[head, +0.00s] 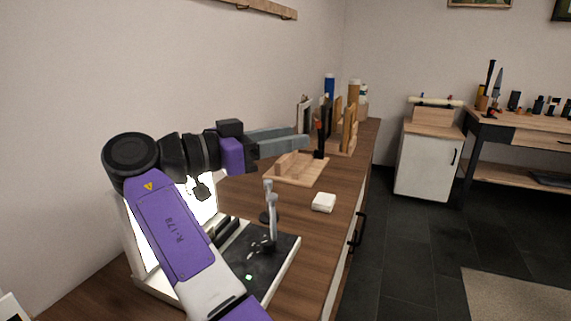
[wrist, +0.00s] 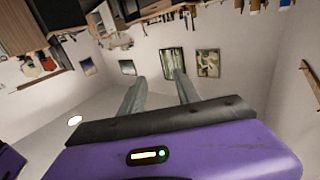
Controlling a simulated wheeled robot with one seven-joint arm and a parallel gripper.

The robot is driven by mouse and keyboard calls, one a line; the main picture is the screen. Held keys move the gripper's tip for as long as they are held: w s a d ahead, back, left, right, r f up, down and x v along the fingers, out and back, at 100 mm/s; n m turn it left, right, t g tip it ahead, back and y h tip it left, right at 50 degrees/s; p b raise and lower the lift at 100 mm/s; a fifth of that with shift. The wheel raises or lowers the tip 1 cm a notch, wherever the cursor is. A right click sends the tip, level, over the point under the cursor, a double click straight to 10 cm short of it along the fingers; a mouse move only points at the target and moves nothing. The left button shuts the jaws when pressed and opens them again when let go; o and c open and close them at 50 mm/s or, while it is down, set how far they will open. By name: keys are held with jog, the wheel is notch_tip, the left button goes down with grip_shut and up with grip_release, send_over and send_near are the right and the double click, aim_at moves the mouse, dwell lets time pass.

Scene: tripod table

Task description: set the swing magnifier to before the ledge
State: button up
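My gripper (head: 305,138) reaches right above the counter in the head view, well above the grey jointed stand (head: 271,218). In the wrist view its two grey fingers (wrist: 160,75) are apart with nothing between them, so it is open and empty. The grey stand rises from a black-topped base (head: 281,255); I cannot tell for sure whether it is the swing magnifier. A wooden board (head: 312,173) with a low raised wooden block (head: 288,162), possibly the ledge, lies behind it. My arm hides part of the black base and the counter's near left.
A bright white panel (head: 203,196) stands behind my arm. Upright wooden pieces (head: 349,128) and bottles crowd the counter's far end. A white cabinet (head: 425,165) stands across the dark floor.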

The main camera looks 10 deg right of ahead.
notch_tip(320, 180, up, 9)
jog(key=p, duration=0.1)
jog(key=shift+r, duration=0.1)
